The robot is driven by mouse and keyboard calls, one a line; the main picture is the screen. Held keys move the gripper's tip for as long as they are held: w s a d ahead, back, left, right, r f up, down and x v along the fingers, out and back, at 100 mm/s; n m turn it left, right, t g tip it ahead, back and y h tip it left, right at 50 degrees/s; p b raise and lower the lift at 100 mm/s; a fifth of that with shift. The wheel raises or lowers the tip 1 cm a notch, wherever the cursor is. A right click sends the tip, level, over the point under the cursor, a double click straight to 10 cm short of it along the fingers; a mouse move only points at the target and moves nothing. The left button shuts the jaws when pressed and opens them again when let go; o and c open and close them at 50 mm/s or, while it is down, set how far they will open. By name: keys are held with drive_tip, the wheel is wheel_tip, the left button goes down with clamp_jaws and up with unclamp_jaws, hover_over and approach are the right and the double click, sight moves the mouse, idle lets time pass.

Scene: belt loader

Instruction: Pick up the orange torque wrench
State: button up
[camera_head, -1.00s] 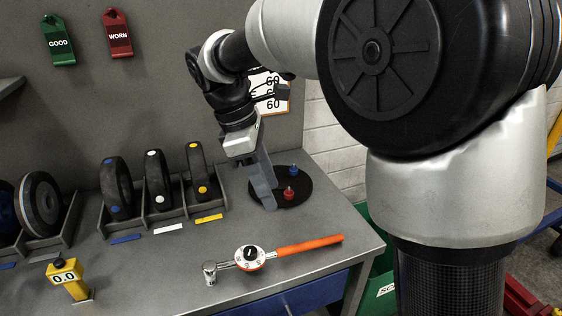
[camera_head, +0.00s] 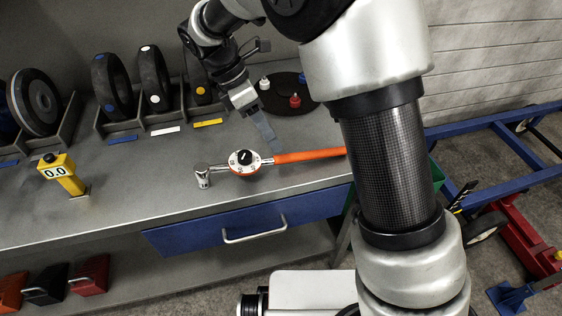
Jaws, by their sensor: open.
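The orange torque wrench (camera_head: 306,156) lies flat on the grey workbench (camera_head: 140,195). Its silver head is at the left, a white dial with a black knob sits near the head, and the orange handle runs right. My arm partly hides the handle's right end. My gripper (camera_head: 272,142) is open and empty, pointing down just behind the handle, close to where it meets the dial. I cannot tell whether a finger touches the handle.
A black round mat (camera_head: 292,108) with small red and white pieces lies behind the gripper. Wheels stand in racks (camera_head: 160,118) at the back left. A yellow gauge (camera_head: 64,174) stands at the left. A blue drawer (camera_head: 190,236) is below the bench edge.

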sight(285, 154)
drive_tip(key=shift+d+b+x, duration=0.1)
drive_tip(key=shift+b+x, duration=0.35)
drive_tip(key=shift+x, duration=1.35)
drive_tip(key=shift+d+b+x, duration=0.15)
drive_tip(key=shift+b+x, duration=0.25)
drive_tip(key=shift+x, duration=1.4)
drive_tip(key=shift+r, duration=0.1)
drive_tip(key=shift+c, duration=0.4)
drive_tip(key=shift+r, duration=0.1)
clamp_jaws()
